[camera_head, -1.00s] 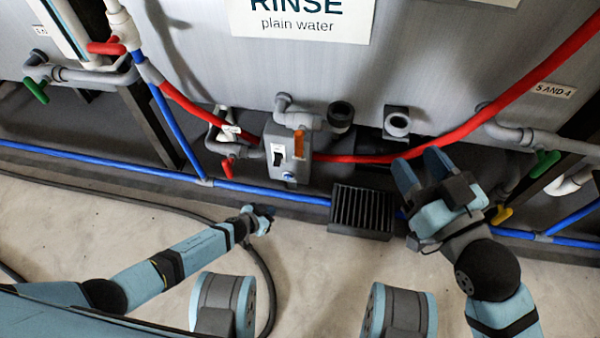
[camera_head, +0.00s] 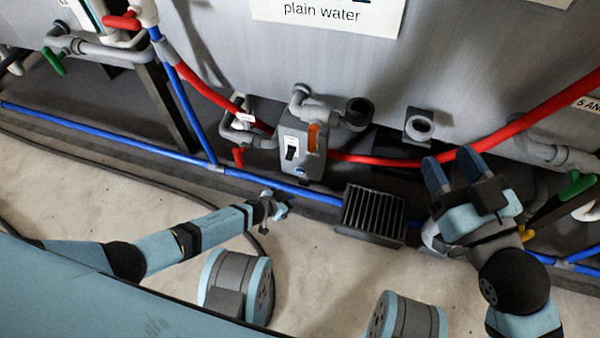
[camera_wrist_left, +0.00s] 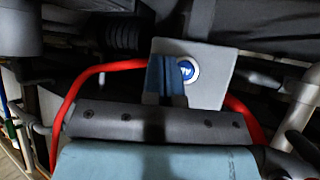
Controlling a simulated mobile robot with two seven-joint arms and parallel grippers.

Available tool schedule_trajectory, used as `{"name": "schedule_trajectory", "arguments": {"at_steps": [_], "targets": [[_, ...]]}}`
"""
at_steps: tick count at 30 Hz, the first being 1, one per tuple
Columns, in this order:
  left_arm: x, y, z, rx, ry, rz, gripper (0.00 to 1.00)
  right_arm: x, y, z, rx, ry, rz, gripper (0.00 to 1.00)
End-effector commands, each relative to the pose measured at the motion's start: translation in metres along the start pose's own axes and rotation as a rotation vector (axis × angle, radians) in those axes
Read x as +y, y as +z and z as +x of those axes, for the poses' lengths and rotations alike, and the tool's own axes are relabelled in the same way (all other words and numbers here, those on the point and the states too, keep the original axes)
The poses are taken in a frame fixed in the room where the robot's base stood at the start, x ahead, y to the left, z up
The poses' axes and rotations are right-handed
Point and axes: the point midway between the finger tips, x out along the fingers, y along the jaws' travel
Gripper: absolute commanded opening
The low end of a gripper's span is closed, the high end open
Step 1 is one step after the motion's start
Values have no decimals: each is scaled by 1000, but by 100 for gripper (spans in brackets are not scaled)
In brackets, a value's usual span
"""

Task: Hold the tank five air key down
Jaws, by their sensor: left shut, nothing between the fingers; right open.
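A grey control box (camera_head: 303,148) hangs on the front of the tank below the plain water sign, with a dark switch on a white plate, an orange part and a small blue button (camera_head: 302,172) low down. I cannot read a tank number on it. In the left wrist view a round blue button with a white rim (camera_wrist_left: 187,71) sits on a pale plate (camera_wrist_left: 212,88). My left gripper (camera_head: 278,205) is shut and empty, short of the box and below it; its fingers (camera_wrist_left: 166,76) overlap the button's left edge in the wrist view. Contact cannot be told. My right gripper (camera_head: 455,172) is open near the red hose.
A red hose (camera_head: 380,161) runs behind the box and a blue pipe (camera_head: 110,133) runs low along the tanks. A black ribbed block (camera_head: 373,214) stands between my grippers. Grey valve pipes (camera_head: 325,112) stick out above the box. Pale floor lies in front.

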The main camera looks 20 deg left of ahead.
Motion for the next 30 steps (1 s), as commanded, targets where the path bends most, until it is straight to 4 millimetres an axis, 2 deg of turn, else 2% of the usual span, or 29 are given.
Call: {"name": "schedule_trajectory", "arguments": {"at_steps": [6, 15, 30], "targets": [[-17, -16, 25, 1, -1, 3, 0, 3, 3, 2, 29, 5, -49, 49], [-32, -32, 44, 0, -1, 0, 0, 6, -3, 2, 50, 2, -84, 49], [-35, -34, 47, 0, 0, 0, 0, 5, -2, 2, 47, 4, -80, 49]]}}
